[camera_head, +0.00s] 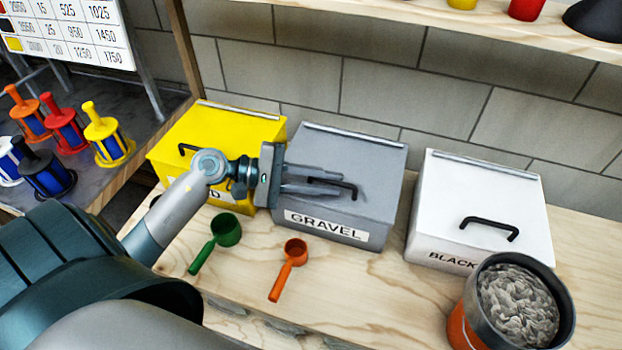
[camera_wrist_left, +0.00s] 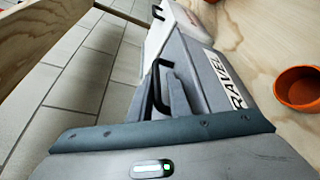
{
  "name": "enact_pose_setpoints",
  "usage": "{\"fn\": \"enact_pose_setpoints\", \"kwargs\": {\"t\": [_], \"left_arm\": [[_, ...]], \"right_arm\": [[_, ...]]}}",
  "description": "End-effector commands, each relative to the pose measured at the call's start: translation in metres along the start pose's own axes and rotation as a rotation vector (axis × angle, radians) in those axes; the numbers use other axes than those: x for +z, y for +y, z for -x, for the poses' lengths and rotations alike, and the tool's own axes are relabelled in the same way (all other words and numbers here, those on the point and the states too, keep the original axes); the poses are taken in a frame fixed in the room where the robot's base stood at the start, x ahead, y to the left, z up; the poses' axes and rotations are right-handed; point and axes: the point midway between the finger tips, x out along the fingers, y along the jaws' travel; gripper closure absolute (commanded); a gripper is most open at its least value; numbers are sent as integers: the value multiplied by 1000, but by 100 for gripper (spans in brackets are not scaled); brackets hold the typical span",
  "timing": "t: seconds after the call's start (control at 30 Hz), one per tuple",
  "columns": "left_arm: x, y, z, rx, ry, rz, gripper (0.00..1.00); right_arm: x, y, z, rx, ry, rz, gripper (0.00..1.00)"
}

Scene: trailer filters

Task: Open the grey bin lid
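The grey bin (camera_head: 340,232), labelled GRAVEL, stands on the wooden bench between a yellow bin and a white bin. Its sloping grey lid (camera_head: 365,155) is closed, with a black handle (camera_head: 345,187) near the front. My left gripper (camera_head: 325,181) reaches over the lid from the left, its two fingers apart and level with the handle. The handle's left end shows between the fingers, and I see no clear grip on it. In the left wrist view the black handle (camera_wrist_left: 155,92) rises beside the grey fingers. My right gripper is not in view.
The yellow bin (camera_head: 215,130) is left of the grey bin, and the white bin (camera_head: 490,195) is right. A green scoop (camera_head: 224,232) and an orange scoop (camera_head: 294,253) lie in front. A pot of gravel (camera_head: 468,328) stands at the front right. A shelf (camera_head: 480,22) hangs above.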

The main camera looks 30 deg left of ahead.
Motion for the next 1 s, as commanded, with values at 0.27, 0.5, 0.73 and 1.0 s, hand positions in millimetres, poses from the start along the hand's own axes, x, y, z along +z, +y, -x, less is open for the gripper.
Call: {"fn": "enact_pose_setpoints", "kwargs": {"t": [0.27,0.5,0.73,1.0], "left_arm": [[-2,0,33,-4,3,4,83],[0,2,40,-3,1,6,83],[0,2,39,-3,1,7,83],[0,2,39,-3,0,7,83]], "right_arm": [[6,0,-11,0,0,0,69],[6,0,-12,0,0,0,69],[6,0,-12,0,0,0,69],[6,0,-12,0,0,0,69]]}}
